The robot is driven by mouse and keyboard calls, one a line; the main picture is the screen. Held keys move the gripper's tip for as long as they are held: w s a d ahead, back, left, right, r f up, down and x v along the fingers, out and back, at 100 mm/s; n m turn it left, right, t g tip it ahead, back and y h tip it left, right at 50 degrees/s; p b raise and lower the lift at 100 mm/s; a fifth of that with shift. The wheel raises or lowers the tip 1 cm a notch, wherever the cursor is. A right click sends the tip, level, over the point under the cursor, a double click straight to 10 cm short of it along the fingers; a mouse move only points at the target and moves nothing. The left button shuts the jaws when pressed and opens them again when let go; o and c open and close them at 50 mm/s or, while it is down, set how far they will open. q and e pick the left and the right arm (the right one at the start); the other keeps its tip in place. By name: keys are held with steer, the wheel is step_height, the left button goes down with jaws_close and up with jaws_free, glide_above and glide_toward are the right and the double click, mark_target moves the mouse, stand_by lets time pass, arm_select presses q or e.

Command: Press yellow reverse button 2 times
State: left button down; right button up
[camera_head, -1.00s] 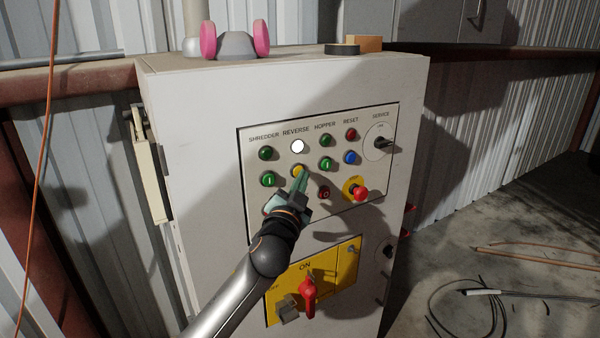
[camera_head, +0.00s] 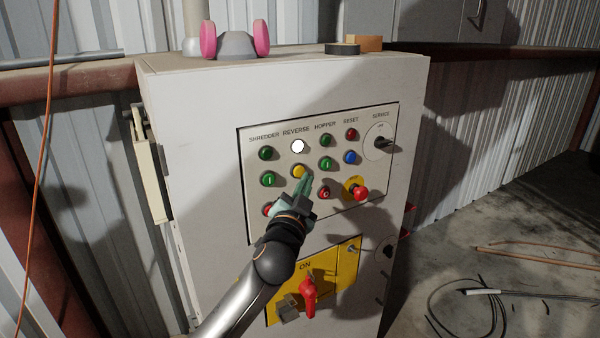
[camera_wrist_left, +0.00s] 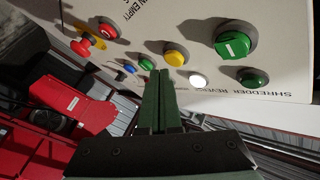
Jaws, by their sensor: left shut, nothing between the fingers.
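The yellow reverse button (camera_head: 299,171) sits on the white control panel, below a bright white round lamp (camera_head: 297,146) under the word REVERSE. My left gripper (camera_head: 307,180) is shut and empty. Its green fingertips are just below and to the right of the yellow button in the head view, and the button's face shows. In the left wrist view the shut fingers (camera_wrist_left: 159,74) point at the panel, with the yellow button (camera_wrist_left: 176,54) beside their tips to the right; they look apart from it. The white lamp (camera_wrist_left: 198,80) also shows there. My right gripper is not in view.
Close by are a green button (camera_head: 268,179), green hopper controls (camera_head: 326,164), a blue button (camera_head: 351,158), a red button (camera_head: 324,192) and a red emergency stop (camera_head: 360,193). Below is a red rotary switch (camera_head: 308,288) on a yellow plate.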

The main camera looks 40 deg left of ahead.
arm_select(q)
steer(key=shift+d, duration=0.1)
steer(key=d, duration=0.1)
steer(key=s+d, duration=0.1)
steer(key=d, duration=0.1)
steer(key=s+d, duration=0.1)
steer(key=shift+d, duration=0.25)
stand_by(0.8)
steer(key=s+d+f+g+h, duration=0.2)
steer(key=d+f, duration=0.1)
steer(key=f, duration=0.5)
steer(key=s+d+f+m+g+h, duration=0.1)
steer(key=s+d+f+h, duration=0.15)
steer(key=f, duration=0.65)
steer(key=s+d+f+g+h, duration=0.2)
steer(key=s+d+f, duration=0.1)
steer(key=f, duration=0.5)
steer(key=s+d+f+n+g+h, duration=0.1)
steer(key=s+d+f+g, duration=0.1)
steer(key=s+f, duration=0.6)
steer(key=s+d+f+n+g+h, duration=0.1)
steer(key=s+d+f, duration=0.4)
steer(key=s, duration=0.5)
step_height(320, 180, down, 3)
steer(key=shift+d+r+g+h+p, duration=0.15)
steer(key=shift+d+g+h+p, duration=0.1)
steer(key=shift+g+h+p, duration=0.35)
